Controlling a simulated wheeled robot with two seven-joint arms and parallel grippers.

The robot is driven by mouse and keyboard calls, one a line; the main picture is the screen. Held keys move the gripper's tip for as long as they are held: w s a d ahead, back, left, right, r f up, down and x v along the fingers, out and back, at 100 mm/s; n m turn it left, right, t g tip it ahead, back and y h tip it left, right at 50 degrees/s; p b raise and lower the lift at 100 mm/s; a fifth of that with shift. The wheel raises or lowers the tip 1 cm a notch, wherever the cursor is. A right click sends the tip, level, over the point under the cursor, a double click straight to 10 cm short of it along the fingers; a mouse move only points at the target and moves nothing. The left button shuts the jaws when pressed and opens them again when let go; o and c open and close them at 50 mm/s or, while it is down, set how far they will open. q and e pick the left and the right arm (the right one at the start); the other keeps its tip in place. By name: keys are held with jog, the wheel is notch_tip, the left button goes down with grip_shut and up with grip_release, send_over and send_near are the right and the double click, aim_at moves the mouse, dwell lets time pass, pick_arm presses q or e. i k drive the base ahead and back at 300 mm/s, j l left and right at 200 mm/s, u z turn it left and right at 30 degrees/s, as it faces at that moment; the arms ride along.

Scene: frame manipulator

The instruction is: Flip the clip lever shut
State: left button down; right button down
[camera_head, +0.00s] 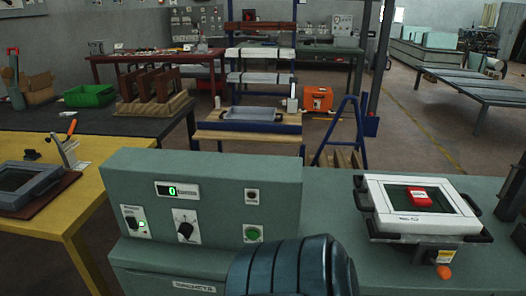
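A white frame (376,205) with black corner handles lies on the green machine top at the right, with a red block (419,197) inside it. A small lever with an orange tip (443,271) sticks out below the frame's front edge. A second lever with an orange tip (71,128) stands tilted on a metal clamp (68,152) on the yellow table at the left, beside a grey frame (36,194). I cannot tell which lever is the clip lever. Neither gripper can be made out; only a dark blue rounded part of my arm shows at the bottom middle.
A green control box (220,205) with a lit display, a knob and buttons rises at the front middle. A dark shape (513,190) stands at the right edge.

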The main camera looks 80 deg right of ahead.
aim_at(444, 272)
jog(key=z, duration=3.95)
